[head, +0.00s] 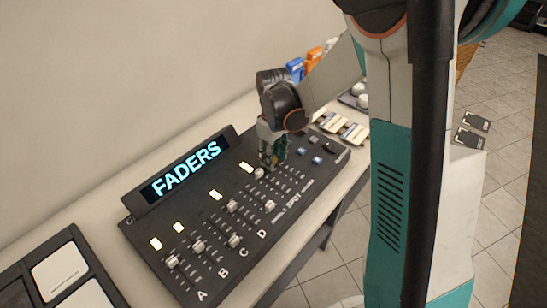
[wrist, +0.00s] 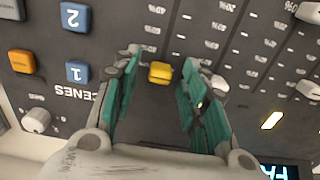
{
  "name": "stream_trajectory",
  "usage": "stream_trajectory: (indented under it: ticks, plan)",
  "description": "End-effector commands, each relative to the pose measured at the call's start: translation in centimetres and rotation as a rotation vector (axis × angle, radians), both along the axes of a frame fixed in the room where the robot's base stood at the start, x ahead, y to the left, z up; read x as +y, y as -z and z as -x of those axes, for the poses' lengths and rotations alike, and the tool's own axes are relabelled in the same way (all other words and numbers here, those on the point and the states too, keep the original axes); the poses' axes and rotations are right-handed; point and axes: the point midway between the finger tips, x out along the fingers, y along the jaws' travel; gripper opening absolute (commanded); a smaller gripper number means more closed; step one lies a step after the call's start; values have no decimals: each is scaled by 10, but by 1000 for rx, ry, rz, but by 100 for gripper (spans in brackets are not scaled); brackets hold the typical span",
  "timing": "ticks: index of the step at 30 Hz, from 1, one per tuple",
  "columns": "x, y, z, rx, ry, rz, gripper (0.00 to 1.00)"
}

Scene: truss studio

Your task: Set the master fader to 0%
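The black console (head: 150,225) with a lit FADERS sign lies on the table. My gripper (head: 268,163) points down over its far right part, past the SPOT column. In the wrist view my gripper (wrist: 162,62) is open, its two teal fingers on either side of a yellow fader cap (wrist: 160,73), with a gap on each side. This cap looks like the master fader; its label is not readable. Percentage marks (wrist: 153,28) run up the picture from it. The wrist view is upside down, with the sign at the bottom. In the head view my gripper hides the yellow cap.
A pale fader cap (wrist: 220,83) sits just right of the right finger. Blue scene buttons (wrist: 76,72), an orange button (wrist: 21,62) and a grey knob (wrist: 37,120) lie left. Other white fader caps (head: 234,241) stand in columns A to D. A dark panel (head: 60,270) lies front left.

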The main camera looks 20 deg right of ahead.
Motion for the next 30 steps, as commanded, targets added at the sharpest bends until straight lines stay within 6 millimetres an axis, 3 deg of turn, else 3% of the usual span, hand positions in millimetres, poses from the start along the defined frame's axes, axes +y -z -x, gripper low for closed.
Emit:
stream_trajectory:
  ticks: [9, 15, 20, 23, 30]
  plan:
    - [0, 2, 0, 0, 0, 0, 40]
    - [0, 2, 0, 0, 0, 0, 0]
    - [-1, 2, 1, 0, 0, 0, 0]
    - [-7, 2, 10, 0, 1, 0, 0]
    - [-38, 2, 62, 0, 4, 0, 0]
